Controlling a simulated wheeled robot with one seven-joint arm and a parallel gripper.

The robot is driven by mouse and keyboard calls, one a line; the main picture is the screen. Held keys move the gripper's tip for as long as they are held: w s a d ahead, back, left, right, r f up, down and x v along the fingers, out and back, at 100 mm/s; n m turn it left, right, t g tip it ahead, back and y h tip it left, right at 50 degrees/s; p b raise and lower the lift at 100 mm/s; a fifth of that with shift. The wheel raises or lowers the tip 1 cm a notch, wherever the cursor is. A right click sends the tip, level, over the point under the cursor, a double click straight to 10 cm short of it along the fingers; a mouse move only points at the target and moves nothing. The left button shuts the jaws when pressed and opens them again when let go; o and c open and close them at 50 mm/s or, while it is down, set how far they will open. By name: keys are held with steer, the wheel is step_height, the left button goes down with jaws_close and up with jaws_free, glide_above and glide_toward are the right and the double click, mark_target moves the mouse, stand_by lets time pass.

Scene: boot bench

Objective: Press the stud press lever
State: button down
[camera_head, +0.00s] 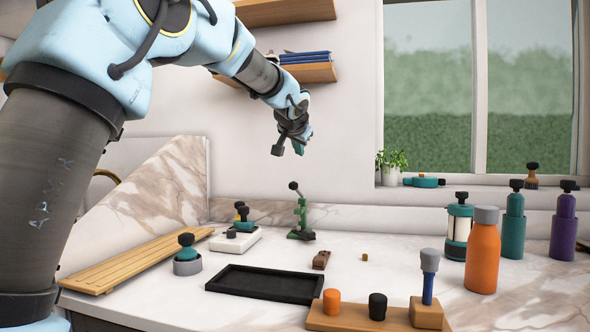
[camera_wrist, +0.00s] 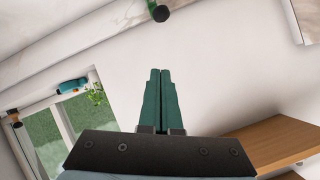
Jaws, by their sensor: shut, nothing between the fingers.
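The stud press (camera_head: 301,218) is a small green stand on the marble bench top. Its lever (camera_head: 295,187) has a dark round knob and is tilted up toward the upper left. My gripper (camera_head: 289,150) is above the press, with its fingers shut and nothing between them. It is apart from the lever. In the wrist view the two green fingers (camera_wrist: 160,72) lie side by side. A dark round knob with a bit of green (camera_wrist: 160,12) shows at the top edge there, beyond the fingertips. The rest of the press is out of that view.
A black tray (camera_head: 265,284), a brown block (camera_head: 321,260) and a wooden holder (camera_head: 345,318) with several tools lie in front of the press. A white block (camera_head: 236,241) with knobs is left of it. Bottles, including an orange one (camera_head: 483,252), stand at right. Shelves (camera_head: 310,72) hang above.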

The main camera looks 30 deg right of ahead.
steer(key=w+d+f+p, duration=0.2)
steer(key=w+d+f, duration=0.1)
steer(key=w+f, duration=0.4)
steer(key=shift+w+f+p, duration=0.3)
steer(key=shift+f+p, duration=0.05)
steer(key=shift+f, duration=0.15)
steer(key=shift+d+f+b, duration=0.1)
steer(key=shift+b, duration=0.2)
step_height(320, 180, down, 7)
steer(key=s+a+t+h+b, duration=0.1)
steer(key=s+t+h+b, duration=0.1)
steer(key=b, duration=2.6)
steer(key=shift+a+t, duration=0.4)
steer(key=shift+f, duration=0.15)
